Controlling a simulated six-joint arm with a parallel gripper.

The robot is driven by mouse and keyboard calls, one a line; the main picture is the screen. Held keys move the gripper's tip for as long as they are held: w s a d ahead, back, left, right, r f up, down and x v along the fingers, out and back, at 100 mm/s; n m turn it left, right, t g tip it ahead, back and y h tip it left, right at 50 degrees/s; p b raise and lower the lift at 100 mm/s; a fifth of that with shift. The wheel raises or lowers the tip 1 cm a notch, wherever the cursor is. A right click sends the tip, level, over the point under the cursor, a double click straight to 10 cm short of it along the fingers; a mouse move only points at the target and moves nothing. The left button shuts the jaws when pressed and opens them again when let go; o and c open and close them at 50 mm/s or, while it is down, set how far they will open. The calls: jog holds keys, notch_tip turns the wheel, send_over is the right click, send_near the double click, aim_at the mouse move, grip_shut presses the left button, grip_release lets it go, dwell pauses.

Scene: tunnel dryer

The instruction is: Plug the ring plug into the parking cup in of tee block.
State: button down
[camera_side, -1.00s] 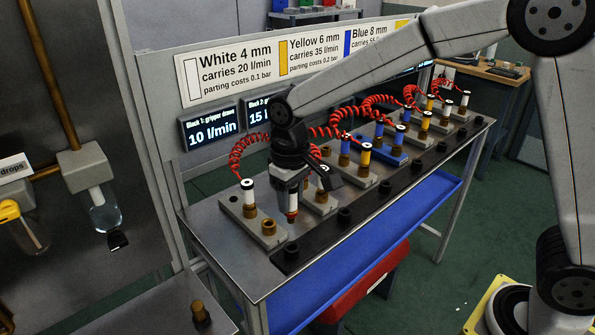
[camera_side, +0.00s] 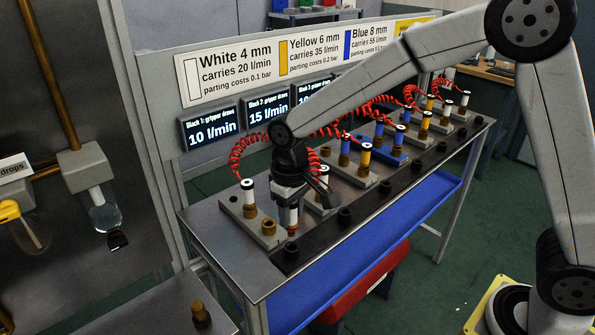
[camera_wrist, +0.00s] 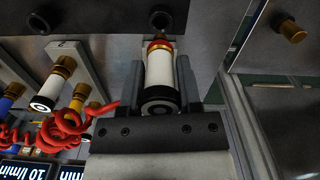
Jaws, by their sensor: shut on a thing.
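The ring plug (camera_wrist: 158,72) is a white cylinder with a red-orange ring and brass at its far end and a black end toward the wrist. My gripper (camera_side: 291,220) is shut on it. In the side view the white plug (camera_side: 292,217) hangs about upright, ring end down, above the near end of the black front rail. A black cup (camera_side: 291,252) on that rail lies just below it. In the wrist view a black cup (camera_wrist: 160,20) shows beyond the plug's tip. I cannot tell whether plug and cup touch. Which block is the tee block is unclear.
The nearest grey block (camera_side: 240,214) carries a white plug (camera_side: 248,195) and an empty brass cup (camera_side: 269,228). More blocks with white, yellow and blue plugs and red coiled hoses stand behind along the bench. A lone brass fitting (camera_side: 200,312) stands at the lower left.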

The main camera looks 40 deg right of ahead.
aim_at(292, 235)
jog(key=shift+f, duration=1.05)
jog(key=shift+f, duration=1.65)
dwell(1.2)
jog(key=shift+c, duration=1)
grip_release()
jog(key=shift+r, duration=0.1)
jog(key=shift+r, duration=3.85)
jog(key=s+d+f+m+t, duration=0.1)
jog(key=s+d+f, duration=0.4)
jog(key=s+d, duration=0.7)
jog(key=shift+s+f+m+t, duration=0.2)
jog(key=shift+s+m+t, duration=0.2)
jog(key=shift+s+t, duration=0.5)
